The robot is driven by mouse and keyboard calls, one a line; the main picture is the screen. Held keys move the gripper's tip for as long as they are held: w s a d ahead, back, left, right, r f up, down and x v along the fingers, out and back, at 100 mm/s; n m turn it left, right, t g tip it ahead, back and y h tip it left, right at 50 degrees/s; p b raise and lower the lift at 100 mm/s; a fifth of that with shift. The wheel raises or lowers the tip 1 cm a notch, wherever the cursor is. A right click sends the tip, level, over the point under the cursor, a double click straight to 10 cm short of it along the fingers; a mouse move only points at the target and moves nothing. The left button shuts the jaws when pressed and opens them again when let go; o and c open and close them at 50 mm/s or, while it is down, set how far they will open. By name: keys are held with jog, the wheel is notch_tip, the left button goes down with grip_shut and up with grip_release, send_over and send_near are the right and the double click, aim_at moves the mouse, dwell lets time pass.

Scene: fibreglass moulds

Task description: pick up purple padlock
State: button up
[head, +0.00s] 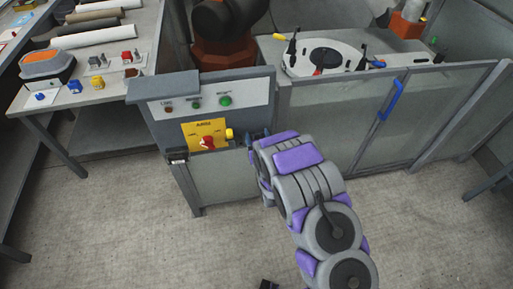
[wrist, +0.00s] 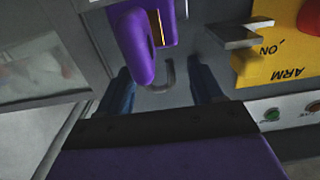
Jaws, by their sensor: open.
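The purple padlock (wrist: 137,42) shows at the top of the wrist view, with a gold-coloured strip on it and a thin grey metal loop beside its lower end. My gripper (wrist: 160,75) is open, its two dark blue fingers spread left and right. The metal loop lies between the fingers in the picture, and the padlock's body is beyond the tips. I see no clear contact. In the head view my gripper (head: 256,136) is beside the control cabinet's right edge. The padlock is not visible there, probably hidden by my arm.
A grey metal tab (wrist: 238,36) sticks out right of the padlock, near the yellow switch plate (wrist: 268,58). The cabinet (head: 208,105) carries a red knob (head: 208,143). A fence panel (head: 335,115) stands to the right. A table (head: 105,85) with small locks is left. The front floor is clear.

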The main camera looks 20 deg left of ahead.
jog(key=shift+w, duration=0.25)
jog(key=shift+a, duration=0.1)
grip_shut()
dwell(0.3)
